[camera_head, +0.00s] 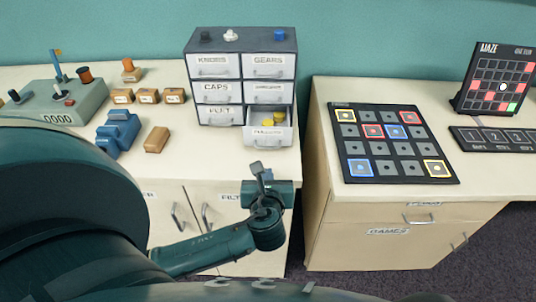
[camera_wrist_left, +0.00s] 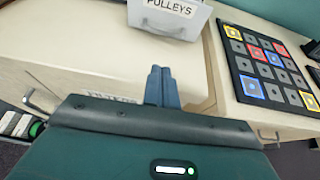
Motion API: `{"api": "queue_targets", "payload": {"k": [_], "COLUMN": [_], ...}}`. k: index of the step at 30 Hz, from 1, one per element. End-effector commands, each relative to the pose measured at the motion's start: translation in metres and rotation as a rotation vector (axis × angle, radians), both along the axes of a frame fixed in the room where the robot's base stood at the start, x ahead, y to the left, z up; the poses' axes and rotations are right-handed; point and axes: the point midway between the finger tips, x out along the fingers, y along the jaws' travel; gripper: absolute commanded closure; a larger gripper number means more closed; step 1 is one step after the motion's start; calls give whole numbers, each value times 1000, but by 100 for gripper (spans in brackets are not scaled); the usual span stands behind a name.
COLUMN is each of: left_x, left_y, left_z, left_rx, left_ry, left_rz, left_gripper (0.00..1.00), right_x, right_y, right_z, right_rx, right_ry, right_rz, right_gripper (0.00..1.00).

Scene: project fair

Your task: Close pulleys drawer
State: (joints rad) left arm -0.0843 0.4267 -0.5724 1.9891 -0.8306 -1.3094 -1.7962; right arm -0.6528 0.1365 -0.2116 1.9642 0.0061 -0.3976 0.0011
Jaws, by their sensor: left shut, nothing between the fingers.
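The pulleys drawer (camera_head: 268,138) is the bottom right drawer of a small grey drawer cabinet (camera_head: 240,66). It is pulled out, and yellow pieces show inside it. Its labelled front also shows at the top of the left wrist view (camera_wrist_left: 168,16). My left gripper (camera_head: 258,168) is in front of the drawer, nearer to me, near the table's front edge. Its fingers (camera_wrist_left: 161,84) are together, empty, and point towards the drawer front with a gap between. My right gripper is in neither view.
The cabinet's other drawers are shut. Small items stand on its top. Wooden blocks (camera_head: 148,96), a blue part (camera_head: 118,132) and a control box (camera_head: 58,104) are to the left. A board with coloured squares (camera_head: 388,142) lies on the right table, across a gap.

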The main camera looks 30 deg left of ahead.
Motion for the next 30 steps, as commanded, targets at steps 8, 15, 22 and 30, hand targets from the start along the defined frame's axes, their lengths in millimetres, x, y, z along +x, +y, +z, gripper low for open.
{"api": "queue_targets", "payload": {"k": [8, 15, 22, 30], "left_x": [45, 63, 65, 72], "left_y": [29, 41, 42, 43], "left_z": [-11, -8, -9, -9], "left_rx": [-1, -2, -3, -2], "left_ry": [-3, -1, 0, -1], "left_rz": [2, 1, 0, 0], "left_gripper": [100, 100, 100, 100], "right_x": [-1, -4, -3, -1], "right_y": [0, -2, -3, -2], "right_z": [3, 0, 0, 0], "right_rx": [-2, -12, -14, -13], "right_ry": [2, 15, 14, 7], "right_rz": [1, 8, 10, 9], "right_gripper": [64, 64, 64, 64]}}
